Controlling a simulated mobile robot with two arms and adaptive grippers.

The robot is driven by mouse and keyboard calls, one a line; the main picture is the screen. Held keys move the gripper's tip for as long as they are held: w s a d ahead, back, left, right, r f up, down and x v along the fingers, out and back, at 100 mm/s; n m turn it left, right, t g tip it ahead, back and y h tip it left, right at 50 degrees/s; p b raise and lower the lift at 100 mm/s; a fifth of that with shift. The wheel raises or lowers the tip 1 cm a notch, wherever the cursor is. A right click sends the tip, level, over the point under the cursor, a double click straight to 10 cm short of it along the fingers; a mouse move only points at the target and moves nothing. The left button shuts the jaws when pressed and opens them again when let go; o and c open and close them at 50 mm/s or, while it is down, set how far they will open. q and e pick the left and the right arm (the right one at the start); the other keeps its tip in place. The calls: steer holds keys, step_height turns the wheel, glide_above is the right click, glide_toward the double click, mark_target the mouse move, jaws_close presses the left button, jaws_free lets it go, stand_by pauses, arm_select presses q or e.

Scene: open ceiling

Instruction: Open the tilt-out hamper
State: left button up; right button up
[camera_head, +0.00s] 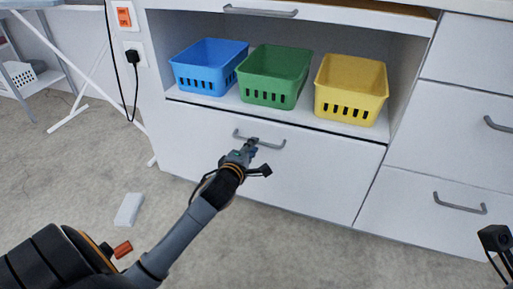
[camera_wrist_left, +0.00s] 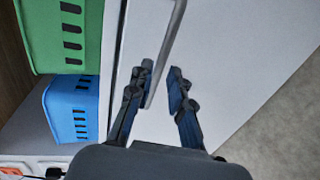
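The tilt-out hamper's white front panel (camera_head: 310,170) is closed, flush under the open shelf. Its grey bar handle (camera_head: 272,145) is near its upper edge; the handle (camera_wrist_left: 170,45) also shows in the left wrist view. My left gripper (camera_head: 253,144) is at the handle's left part. In the left wrist view my left gripper (camera_wrist_left: 161,82) has its fingers apart, with the handle's end between them, closer to the left finger. Whether a finger touches it I cannot tell. Part of my right gripper (camera_head: 496,240) shows at the right edge; its fingers are unclear.
A blue basket (camera_head: 208,66), a green basket (camera_head: 274,76) and a yellow basket (camera_head: 351,89) stand on the shelf above the panel. Drawers (camera_head: 440,205) adjoin on the right. A white block (camera_head: 128,209) lies on the carpet; the floor before the panel looks clear.

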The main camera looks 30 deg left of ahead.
arm_select(q)
steer(key=shift+b+x, duration=0.6)
steer(key=shift+x, duration=1.4)
jaws_close()
